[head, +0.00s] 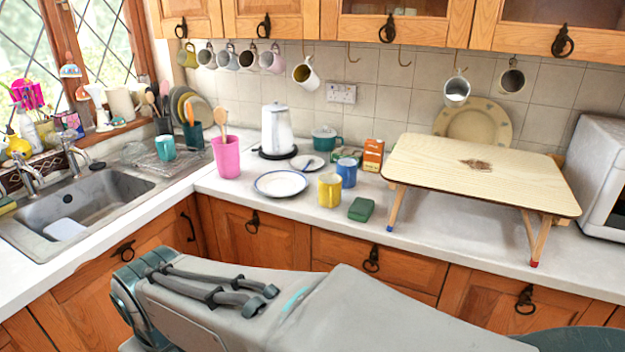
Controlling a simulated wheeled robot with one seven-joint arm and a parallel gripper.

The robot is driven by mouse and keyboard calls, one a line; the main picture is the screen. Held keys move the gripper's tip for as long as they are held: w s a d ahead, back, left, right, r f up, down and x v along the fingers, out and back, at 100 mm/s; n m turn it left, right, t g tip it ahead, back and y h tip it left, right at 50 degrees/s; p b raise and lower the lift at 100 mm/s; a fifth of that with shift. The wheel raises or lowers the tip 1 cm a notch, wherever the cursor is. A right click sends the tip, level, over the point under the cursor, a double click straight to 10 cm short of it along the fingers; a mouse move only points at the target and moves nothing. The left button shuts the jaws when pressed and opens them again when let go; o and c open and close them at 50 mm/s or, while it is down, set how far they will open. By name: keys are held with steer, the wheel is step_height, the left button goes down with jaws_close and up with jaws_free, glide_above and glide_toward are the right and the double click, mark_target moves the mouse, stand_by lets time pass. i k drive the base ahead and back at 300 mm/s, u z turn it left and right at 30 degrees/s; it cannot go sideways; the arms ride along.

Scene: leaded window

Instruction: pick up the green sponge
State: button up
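The green sponge (361,209) is a small dark green block lying flat on the white counter near its front edge. It sits to the right of a yellow mug (330,190) and to the left of the folding wooden table's near left leg. Nothing covers it. My arm crosses the bottom of the head view, below and in front of the counter. My gripper does not show in the view, so its fingers cannot be seen.
A blue mug (347,172), a white plate (281,184) and a pink cup (227,157) stand near the sponge. The small folding table (480,170) stands to the right. A sink (85,205) is at the left. Mugs hang under the upper cabinets.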

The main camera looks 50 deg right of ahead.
mark_target(361, 210)
steer(key=z, duration=1.9)
